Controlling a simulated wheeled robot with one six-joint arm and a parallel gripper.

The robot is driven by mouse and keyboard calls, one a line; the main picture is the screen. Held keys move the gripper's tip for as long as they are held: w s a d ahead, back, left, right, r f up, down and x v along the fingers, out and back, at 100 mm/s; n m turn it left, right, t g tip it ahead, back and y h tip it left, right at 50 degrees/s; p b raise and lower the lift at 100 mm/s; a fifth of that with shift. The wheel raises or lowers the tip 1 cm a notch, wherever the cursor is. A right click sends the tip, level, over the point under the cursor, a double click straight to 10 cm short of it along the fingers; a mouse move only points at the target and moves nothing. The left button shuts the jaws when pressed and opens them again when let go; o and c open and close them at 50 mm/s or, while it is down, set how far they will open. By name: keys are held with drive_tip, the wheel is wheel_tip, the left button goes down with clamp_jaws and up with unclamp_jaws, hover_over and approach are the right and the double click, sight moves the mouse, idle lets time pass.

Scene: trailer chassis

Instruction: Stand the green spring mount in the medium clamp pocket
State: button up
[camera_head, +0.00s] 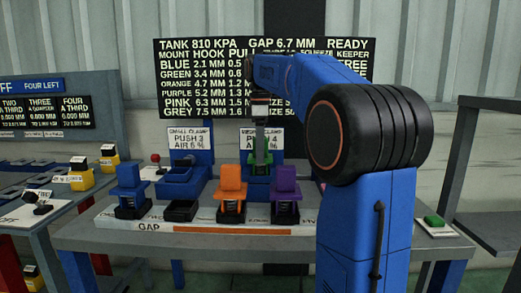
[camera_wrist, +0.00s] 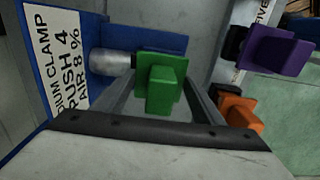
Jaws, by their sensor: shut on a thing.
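The green spring mount (camera_head: 262,158) is held upright in my gripper (camera_head: 262,138), in front of the medium clamp. In the wrist view the green mount (camera_wrist: 162,85) sits between the two fingers of my gripper (camera_wrist: 160,100). The medium clamp (camera_wrist: 180,42) shows there as a blue frame with a silver cylinder (camera_wrist: 110,62) close to the left of the mount. Its sign (camera_head: 262,145) reads push 4, air 8 %. The pocket floor is mostly hidden behind the mount and other mounts, so I cannot tell whether the mount touches it.
An orange mount (camera_head: 232,188) and a purple mount (camera_head: 285,188) stand in front of the medium clamp. A blue mount (camera_head: 130,190) stands left, beside an empty black holder (camera_head: 180,210). The small clamp (camera_head: 182,180) is left of the medium one. A green button (camera_head: 433,220) sits right.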

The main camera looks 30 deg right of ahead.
drive_tip(key=o, duration=1.5)
wheel_tip(320, 180, up, 12)
drive_tip(key=shift+r, duration=0.1)
